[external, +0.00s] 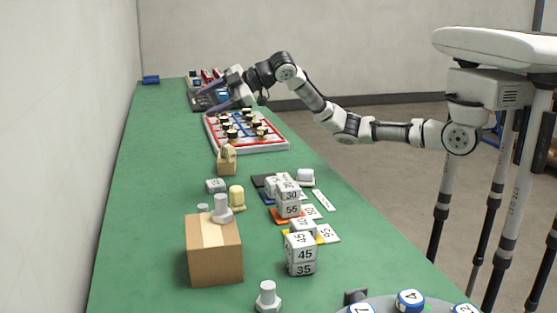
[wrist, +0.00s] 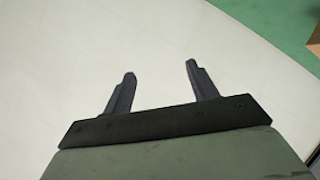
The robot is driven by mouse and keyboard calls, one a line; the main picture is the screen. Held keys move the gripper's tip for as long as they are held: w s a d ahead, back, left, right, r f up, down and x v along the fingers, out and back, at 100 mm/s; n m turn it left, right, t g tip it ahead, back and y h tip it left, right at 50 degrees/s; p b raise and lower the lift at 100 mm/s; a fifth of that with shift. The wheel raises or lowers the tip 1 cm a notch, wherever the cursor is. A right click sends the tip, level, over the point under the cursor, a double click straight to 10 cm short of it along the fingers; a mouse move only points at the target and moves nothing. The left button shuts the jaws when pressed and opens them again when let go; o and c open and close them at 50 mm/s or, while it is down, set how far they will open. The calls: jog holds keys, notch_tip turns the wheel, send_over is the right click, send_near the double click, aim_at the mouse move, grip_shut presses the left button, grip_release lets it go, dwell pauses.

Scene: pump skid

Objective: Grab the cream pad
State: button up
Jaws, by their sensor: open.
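My gripper (external: 222,95) is at the far end of the green table, beyond the board with a red and blue grid. In the wrist view my gripper (wrist: 160,70) is open, with two dark fingers apart and nothing between them. A broad pale surface (wrist: 70,70) fills much of that view beneath the fingers; I cannot tell what it is. I cannot pick out the cream pad for certain. A cream rounded piece (external: 236,195) stands mid-table, and its shape is too small to make out fully.
The grid board (external: 282,148) holds several dark and cream pieces. Nearer stand a cardboard box (external: 215,255) with a grey bolt on top, stacked number cubes (external: 300,255) and flat cards (external: 323,200). A blue block (external: 151,79) lies far left. The table's left strip is clear beside the wall.

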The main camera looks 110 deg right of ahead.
jog(key=s+a+f+m+g+y, duration=0.25)
jog(key=s+a+f+g, duration=0.2)
jog(key=f, duration=0.35)
jog(key=m+g+p, duration=0.1)
jog(key=m+g, duration=0.1)
jog(key=g, duration=0.2)
send_near(237, 187)
jog(key=shift+y, duration=0.45)
jog(key=x, duration=0.3)
jog(key=d+p+x, duration=0.1)
jog(key=x, duration=0.2)
jog(key=shift+w+d+f, duration=0.15)
jog(key=shift+w+f, duration=0.05)
jog(key=shift+a+p+x, duration=0.15)
jog(key=shift+p+x, duration=0.4)
jog(key=shift+x, duration=1)
jog(key=shift+a+p+x, duration=0.1)
jog(key=shift+p+x, duration=0.4)
jog(key=shift+x, duration=1.1)
jog(key=shift+s, duration=0.2)
jog(key=shift+c, duration=0.2)
jog(key=c, duration=0.8)
jog(key=shift+r, duration=0.1)
